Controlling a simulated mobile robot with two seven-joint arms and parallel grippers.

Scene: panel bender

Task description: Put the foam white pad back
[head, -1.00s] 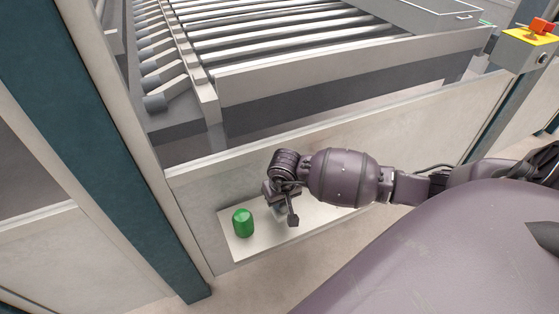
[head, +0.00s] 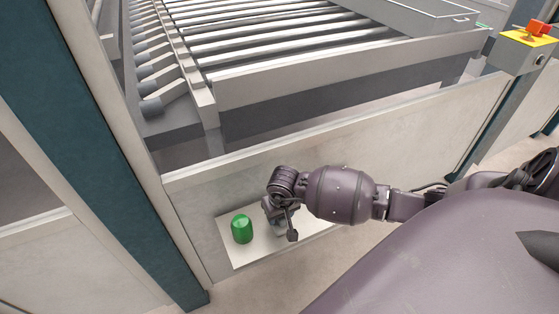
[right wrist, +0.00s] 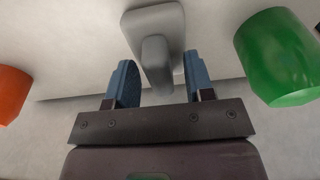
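In the right wrist view a light grey block with a rounded stem (right wrist: 155,62) sits between the two blue fingers of my right gripper (right wrist: 162,85). It may be the foam white pad, but its colour looks more grey than white. A gap shows on each side of the stem, so the fingers are open and around it, not closed on it. In the head view my right gripper (head: 282,224) is low over a pale ledge (head: 250,255), and the grey block is mostly hidden beneath it. My left gripper is not in view.
A green cylinder (head: 242,229) stands on the ledge just left of my right gripper; it also shows in the wrist view (right wrist: 278,58). An orange object (right wrist: 10,95) is on the gripper's other side. A pale panel and roller conveyor (head: 300,30) rise behind.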

